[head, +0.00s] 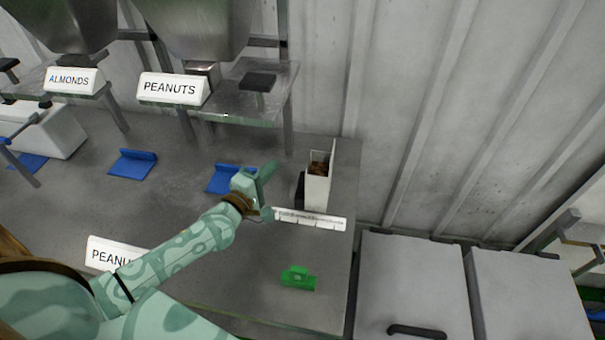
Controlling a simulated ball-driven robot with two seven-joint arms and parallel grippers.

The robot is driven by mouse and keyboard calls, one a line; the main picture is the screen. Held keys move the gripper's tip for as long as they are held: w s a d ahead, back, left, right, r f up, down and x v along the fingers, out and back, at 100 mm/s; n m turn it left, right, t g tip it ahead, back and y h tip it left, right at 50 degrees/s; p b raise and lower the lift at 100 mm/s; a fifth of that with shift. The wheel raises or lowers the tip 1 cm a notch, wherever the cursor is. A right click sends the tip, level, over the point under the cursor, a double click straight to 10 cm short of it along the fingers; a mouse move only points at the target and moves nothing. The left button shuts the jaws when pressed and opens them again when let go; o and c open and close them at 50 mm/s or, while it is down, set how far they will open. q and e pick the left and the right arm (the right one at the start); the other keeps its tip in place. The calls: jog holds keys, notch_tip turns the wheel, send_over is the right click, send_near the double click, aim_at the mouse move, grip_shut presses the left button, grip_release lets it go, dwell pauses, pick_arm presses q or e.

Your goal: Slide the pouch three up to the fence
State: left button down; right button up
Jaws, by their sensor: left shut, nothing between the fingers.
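A white, open-topped upright container (317,191) with brown pieces inside stands near the right end of the grey table; it may be the pouch, but no number shows on it. A white strip with printed marks (309,219) lies just in front of it. I cannot tell for sure which part is the fence. My left gripper (268,172) is shut and empty, to the left of the container and apart from it in the picture. It partly covers a blue bracket (220,180). My right gripper is not in view.
A green block (298,279) sits on the table's front right. Another blue bracket (132,163) lies farther left. The PEANUTS sign (174,89) fronts a metal stand at the back. Grey bins (412,280) stand beyond the table's right edge.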

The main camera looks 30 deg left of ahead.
aim_at(301, 174)
pick_arm(q)
notch_tip(301, 174, down, 5)
jog(key=b, duration=0.3)
jog(key=w+d, duration=0.1)
jog(key=w, duration=0.1)
jog(key=w+d, duration=0.1)
jog(key=w, duration=0.2)
jog(key=w+d, duration=0.1)
jog(key=w, duration=0.2)
jog(key=shift+w+d+r, duration=0.2)
jog(key=shift+d+r, duration=0.15)
jog(key=shift+d, duration=0.05)
jog(key=shift+s+d, duration=0.2)
jog(key=shift+d, duration=0.05)
jog(key=shift+d+f, duration=0.15)
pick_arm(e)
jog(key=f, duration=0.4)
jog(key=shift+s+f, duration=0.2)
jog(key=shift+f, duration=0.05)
